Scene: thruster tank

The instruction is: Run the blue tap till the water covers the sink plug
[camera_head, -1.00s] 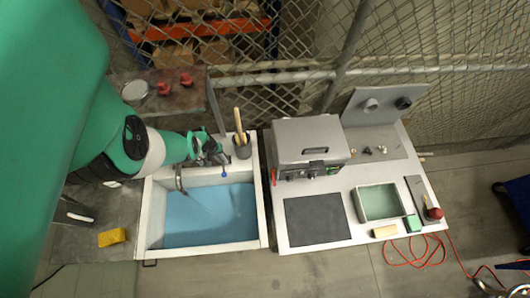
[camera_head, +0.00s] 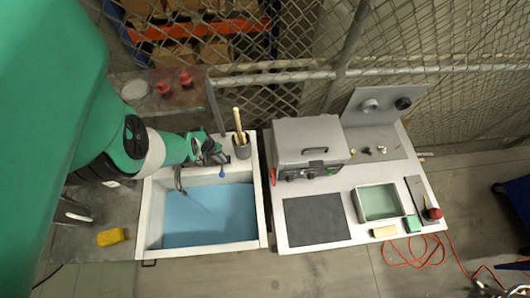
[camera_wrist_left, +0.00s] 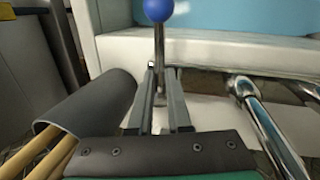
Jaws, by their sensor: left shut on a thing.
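The sink (camera_head: 262,215) has white walls and holds blue water (camera_head: 215,218) across its whole bottom. No plug can be made out under the water. The tap's curved metal spout (camera_head: 179,178) stands at the sink's back edge, and a pale streak runs in the water below it. My left gripper (camera_head: 217,158) is at the back rim, shut on the tap's lever. In the left wrist view the lever's metal stem (camera_wrist_left: 159,50), topped by a blue ball (camera_wrist_left: 158,9), stands between the fingers (camera_wrist_left: 160,100). The chrome spout (camera_wrist_left: 262,120) is beside them. My right gripper is not in view.
A grey holder with wooden handles (camera_head: 242,150) stands close beside my left gripper. A yellow sponge (camera_head: 111,237) lies left of the sink. A grey lidded box (camera_head: 309,145), dark mat (camera_head: 317,220) and green-lined tray (camera_head: 379,203) occupy the right bench. Wire fencing (camera_head: 240,85) runs behind.

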